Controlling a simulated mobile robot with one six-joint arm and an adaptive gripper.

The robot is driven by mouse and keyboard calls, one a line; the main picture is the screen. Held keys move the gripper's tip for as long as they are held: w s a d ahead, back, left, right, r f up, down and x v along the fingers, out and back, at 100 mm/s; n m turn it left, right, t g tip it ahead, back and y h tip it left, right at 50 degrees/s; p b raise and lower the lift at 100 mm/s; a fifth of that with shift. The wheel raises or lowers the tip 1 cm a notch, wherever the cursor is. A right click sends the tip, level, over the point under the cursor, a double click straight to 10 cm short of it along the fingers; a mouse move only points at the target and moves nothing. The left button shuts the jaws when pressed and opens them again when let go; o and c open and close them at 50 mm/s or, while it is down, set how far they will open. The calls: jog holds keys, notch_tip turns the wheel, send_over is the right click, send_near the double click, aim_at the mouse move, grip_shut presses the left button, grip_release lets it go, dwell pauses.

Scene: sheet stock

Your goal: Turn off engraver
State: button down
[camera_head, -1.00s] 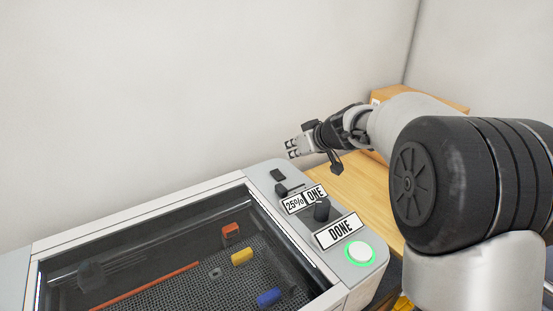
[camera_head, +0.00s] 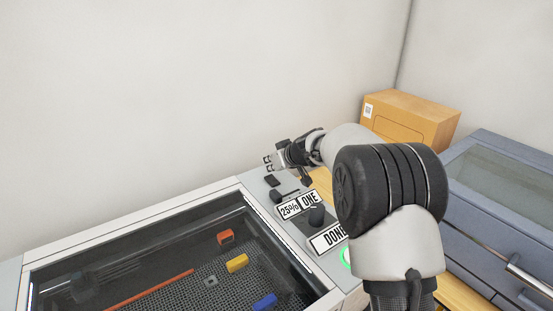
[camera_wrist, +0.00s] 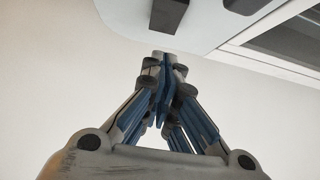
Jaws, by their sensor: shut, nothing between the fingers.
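The engraver (camera_head: 130,227) is a white and grey machine with a dark glass lid at the lower left. Its right-hand panel holds a small black switch (camera_head: 271,181) at the far end, a knob (camera_head: 277,196) by the "25%" label, a larger knob (camera_head: 317,214) by "ONE", and a "DONE" label. A green-lit button (camera_head: 346,257) is mostly hidden behind my arm. My gripper (camera_head: 268,163) is shut and empty, just beyond the panel's far end near the black switch. In the wrist view my gripper (camera_wrist: 165,58) points at the panel edge, with the black switch (camera_wrist: 168,14) ahead.
Inside the engraver lie an orange block (camera_head: 225,237), a yellow block (camera_head: 237,263) and a blue block (camera_head: 264,301). A cardboard box (camera_head: 410,118) stands on the wooden table at the back right. A blue-grey cabinet (camera_head: 500,200) is at the right. The wall is close behind.

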aim_at(270, 180)
jog(key=shift+f, duration=1.35)
jog(key=shift+b, duration=0.3)
jog(key=shift+w+a+f+b, duration=0.2)
jog(key=shift+f+b, duration=0.35)
jog(key=shift+b, duration=0.5)
jog(key=shift+r+p, duration=0.2)
jog(key=shift+p, duration=0.2)
jog(key=shift+s+d+f, duration=0.1)
jog(key=shift+d, duration=0.05)
